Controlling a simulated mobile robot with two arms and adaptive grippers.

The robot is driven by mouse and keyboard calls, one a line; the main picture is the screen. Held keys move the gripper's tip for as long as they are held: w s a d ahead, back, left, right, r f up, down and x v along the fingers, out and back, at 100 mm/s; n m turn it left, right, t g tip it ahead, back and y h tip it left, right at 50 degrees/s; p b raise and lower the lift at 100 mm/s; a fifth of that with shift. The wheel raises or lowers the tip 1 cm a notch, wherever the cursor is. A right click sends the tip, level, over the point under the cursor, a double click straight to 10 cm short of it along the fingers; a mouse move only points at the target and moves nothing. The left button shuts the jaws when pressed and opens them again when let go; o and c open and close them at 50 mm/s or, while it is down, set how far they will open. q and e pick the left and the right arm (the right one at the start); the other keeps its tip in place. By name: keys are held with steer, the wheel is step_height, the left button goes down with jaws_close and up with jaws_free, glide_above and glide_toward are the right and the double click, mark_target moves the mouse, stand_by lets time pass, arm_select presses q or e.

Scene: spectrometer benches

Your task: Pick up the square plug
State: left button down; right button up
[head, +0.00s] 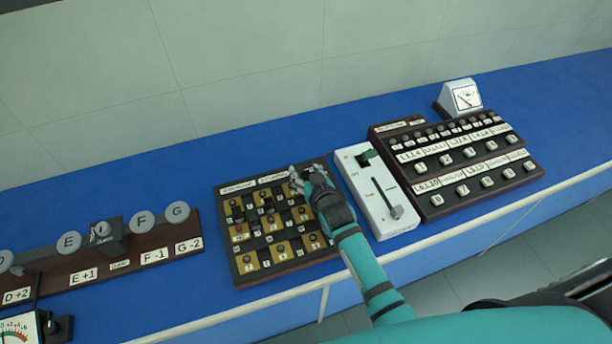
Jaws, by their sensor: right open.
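A dark wooden plug board (332,245) with brass plates and several round black knobs lies on the blue bench. My right gripper (301,177) is open over the far right corner of this board, with its fingers pointing away from me. The gripper and its wrist hide part of the board's right side. A small dark block (237,214) stands at the board's left side. I cannot tell whether it is the square plug, or whether the plug is hidden by the gripper. My left gripper is not in view.
A white switch box (380,220) with a lever stands just right of the board. Beyond it are a dark button panel (470,205) and a white meter (464,98). A wooden rail with round discs (143,223) lies at left. Bare blue bench lies behind the board.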

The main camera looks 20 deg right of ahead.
steer(key=shift+w+f, duration=0.2)
steer(key=shift+w, duration=0.15)
jaws_close()
steer(key=shift+r, duration=0.1)
